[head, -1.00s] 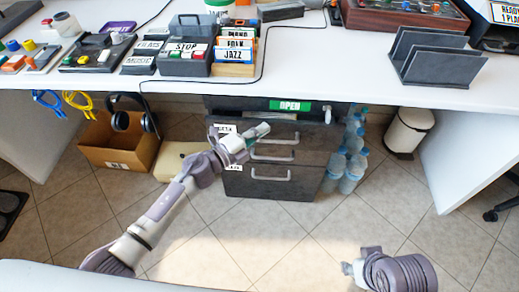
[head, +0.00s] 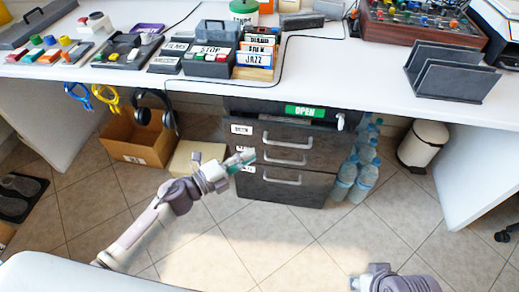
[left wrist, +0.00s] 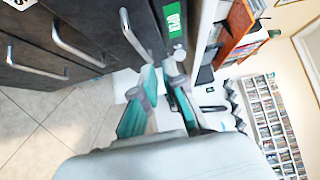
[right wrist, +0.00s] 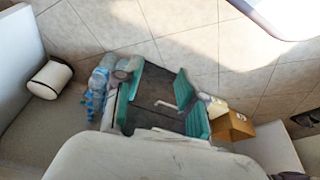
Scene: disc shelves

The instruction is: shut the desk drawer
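The dark drawer unit (head: 310,158) stands under the white desk, with three bar handles one above another. Its top drawer (head: 320,141) sits below a strip with a green OPEN sign (head: 305,111). I cannot tell whether any drawer front stands out a little. My left gripper (head: 246,158) is before the unit's left side, close to the handles; the left wrist view shows its fingers (left wrist: 161,85) partly apart with nothing between them. A handle (left wrist: 135,35) is just beyond them. My right gripper (right wrist: 158,92) is wide open and empty, low at the front; its fingertips are cut off in the head view.
Blue water bottles (head: 357,172) stand right of the unit, with a white bin (head: 422,145) beyond. A cardboard box (head: 138,142) with headphones (head: 153,110) and a cream box (head: 195,157) are at left. The tiled floor in front is clear.

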